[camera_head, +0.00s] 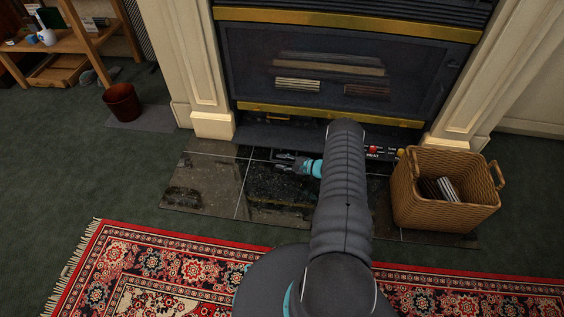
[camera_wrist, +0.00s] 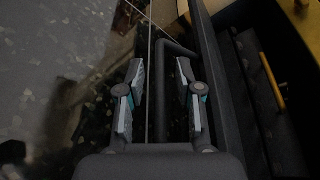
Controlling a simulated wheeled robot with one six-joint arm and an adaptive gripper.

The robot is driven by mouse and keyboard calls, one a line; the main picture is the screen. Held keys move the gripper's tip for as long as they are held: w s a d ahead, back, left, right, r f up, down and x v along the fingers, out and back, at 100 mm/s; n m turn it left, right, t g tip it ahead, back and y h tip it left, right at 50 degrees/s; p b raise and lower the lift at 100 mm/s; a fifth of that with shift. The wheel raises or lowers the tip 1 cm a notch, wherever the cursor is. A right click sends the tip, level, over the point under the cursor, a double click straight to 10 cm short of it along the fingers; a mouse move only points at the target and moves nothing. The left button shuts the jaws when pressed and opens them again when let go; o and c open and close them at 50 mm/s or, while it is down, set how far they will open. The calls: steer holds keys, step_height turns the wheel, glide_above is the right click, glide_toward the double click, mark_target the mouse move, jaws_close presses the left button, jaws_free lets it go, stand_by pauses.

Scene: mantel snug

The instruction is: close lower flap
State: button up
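The lower flap (camera_head: 257,134) is a dark panel below the brass trim of the fireplace in the head view. It looks folded down and open, with a dark recess behind it. In the wrist view the flap (camera_wrist: 222,88) runs as a dark edge just right of my fingers. A dark bent bar handle (camera_wrist: 161,92) lies between the fingers, with gaps visible on both sides. My gripper (camera_wrist: 160,72) is open around this bar. In the head view my gripper (camera_head: 283,160) is low over the hearth, in front of the flap; my arm hides the flap's middle.
A wicker basket (camera_head: 425,207) stands on the right of the tiled hearth (camera_head: 215,180). A control strip with red knobs (camera_head: 374,150) shows beside my arm. A brass bar (camera_wrist: 272,80) sits in the recess. A patterned rug (camera_head: 160,270) lies in front; a brown bin (camera_head: 122,102) stands left.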

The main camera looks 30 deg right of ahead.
steer(key=shift+w, duration=0.1)
jaws_close()
steer(key=shift+a, duration=0.1)
